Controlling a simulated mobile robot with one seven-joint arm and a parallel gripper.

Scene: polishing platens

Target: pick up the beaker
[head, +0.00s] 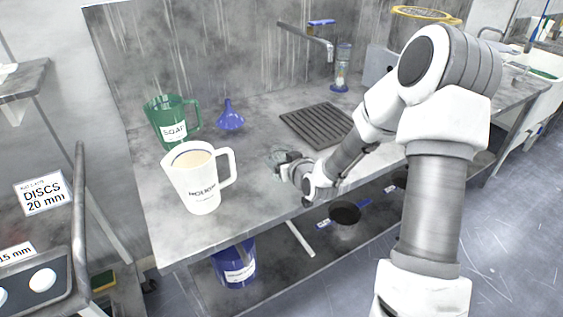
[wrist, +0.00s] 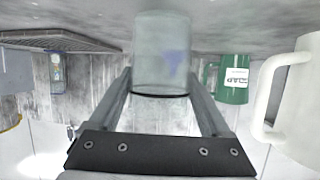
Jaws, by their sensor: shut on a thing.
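The beaker (wrist: 162,50) is clear glass and shows large in the wrist view between the two fingers. In the head view it is a faint clear shape (head: 277,156) on or just above the grey bench, mostly hidden by my gripper and hard to make out. My gripper (wrist: 160,88) is shut on the beaker, with one finger on each side of it. In the head view my gripper (head: 283,165) is low over the bench. I cannot tell whether the beaker touches the bench.
A white jug (head: 200,180) with tan contents and a green jug (head: 168,127) stand on the left. Behind are a blue funnel (head: 229,118) and a dark ribbed drain mat (head: 316,124). A tap (head: 310,38) reaches out from the back wall. Bare bench (head: 252,200) lies in front.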

